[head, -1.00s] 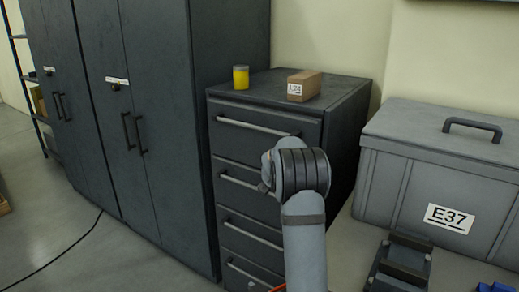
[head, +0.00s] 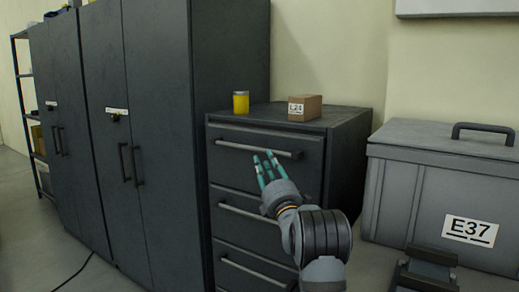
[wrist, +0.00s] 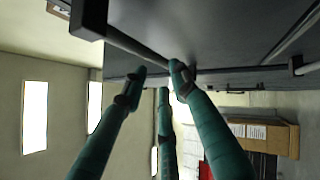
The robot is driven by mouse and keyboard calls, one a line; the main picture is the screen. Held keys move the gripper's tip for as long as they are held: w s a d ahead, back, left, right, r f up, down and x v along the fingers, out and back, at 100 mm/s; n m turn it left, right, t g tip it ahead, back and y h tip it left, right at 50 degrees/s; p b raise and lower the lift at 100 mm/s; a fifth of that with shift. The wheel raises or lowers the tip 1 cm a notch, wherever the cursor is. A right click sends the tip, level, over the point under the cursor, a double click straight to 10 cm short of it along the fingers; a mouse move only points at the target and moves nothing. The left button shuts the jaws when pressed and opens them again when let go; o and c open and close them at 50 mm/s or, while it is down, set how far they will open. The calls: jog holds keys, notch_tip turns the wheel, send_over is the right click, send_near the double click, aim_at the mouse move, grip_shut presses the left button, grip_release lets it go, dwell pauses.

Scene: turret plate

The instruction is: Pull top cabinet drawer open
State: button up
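The dark grey drawer cabinet (head: 345,135) stands in the middle of the head view. Its top drawer (head: 228,167) is closed, with a long grey bar handle (head: 235,147) across its front. My gripper (head: 266,162), with teal fingers, points at the right half of this handle. In the wrist view my gripper (wrist: 158,76) is open, its fingers spaced apart. The handle bar (wrist: 132,47) runs to the fingertips there, and one fingertip overlaps it. I cannot tell whether they touch. Nothing is held.
A yellow container (head: 241,102) and a brown box (head: 305,108) labelled L24 stand on the cabinet. Tall dark lockers (head: 160,75) stand close on the left. A grey case (head: 420,180) marked E37 is on the right. Lower drawers have similar handles.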

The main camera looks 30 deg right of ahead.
aim_at(260, 151)
jog(key=p+x, duration=0.2)
jog(key=x, duration=0.5)
jog(key=shift+w+p, duration=0.15)
jog(key=shift+p, duration=0.15)
jog(key=shift+c, duration=0.5)
grip_shut()
